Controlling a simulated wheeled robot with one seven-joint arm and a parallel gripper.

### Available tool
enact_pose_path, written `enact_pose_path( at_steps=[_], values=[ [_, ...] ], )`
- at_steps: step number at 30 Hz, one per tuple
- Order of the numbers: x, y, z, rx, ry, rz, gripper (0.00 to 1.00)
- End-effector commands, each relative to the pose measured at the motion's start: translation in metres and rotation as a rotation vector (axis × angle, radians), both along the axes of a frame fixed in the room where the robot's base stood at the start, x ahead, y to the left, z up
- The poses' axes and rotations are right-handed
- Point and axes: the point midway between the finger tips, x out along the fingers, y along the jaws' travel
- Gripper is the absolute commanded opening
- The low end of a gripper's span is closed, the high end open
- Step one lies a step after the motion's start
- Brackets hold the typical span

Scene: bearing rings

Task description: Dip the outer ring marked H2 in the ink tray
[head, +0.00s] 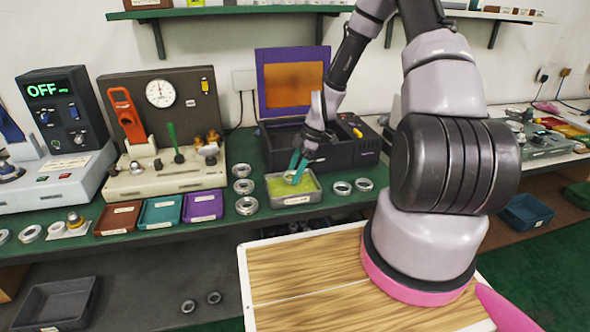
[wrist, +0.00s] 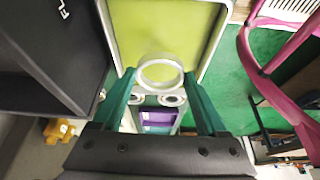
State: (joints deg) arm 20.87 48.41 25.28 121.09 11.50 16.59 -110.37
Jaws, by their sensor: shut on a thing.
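My gripper (head: 297,166) has teal fingers and is over the grey tray (head: 318,196) with a yellow-green floor, which I take as the ink tray. It is shut on a pale metal ring (wrist: 143,76), which shows between the fingertips in the wrist view. In the head view the fingers mostly hide this ring, low over the tray. I cannot read a mark on it, nor tell whether it touches the ink. The tray's yellow-green floor (wrist: 165,28) fills the top of the wrist view.
Several loose rings lie left of the tray, one at the front (head: 247,205). Two more (head: 342,188) lie to its right. A dark box with a raised purple lid (head: 291,55) stands close behind. Brown, teal and purple bins (head: 203,206) line the bench's front left.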

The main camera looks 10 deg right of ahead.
Motion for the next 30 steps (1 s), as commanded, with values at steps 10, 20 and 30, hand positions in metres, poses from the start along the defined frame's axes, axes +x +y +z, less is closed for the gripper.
enact_pose_path(
  at_steps=[10,20,30],
  values=[
    [0.000,0.000,-0.009,0.000,-0.001,0.000,0.16],
    [0.000,0.000,-0.017,0.000,0.000,-0.001,0.16],
    [0.000,0.000,-0.026,0.000,0.000,0.000,0.16]
  ],
)
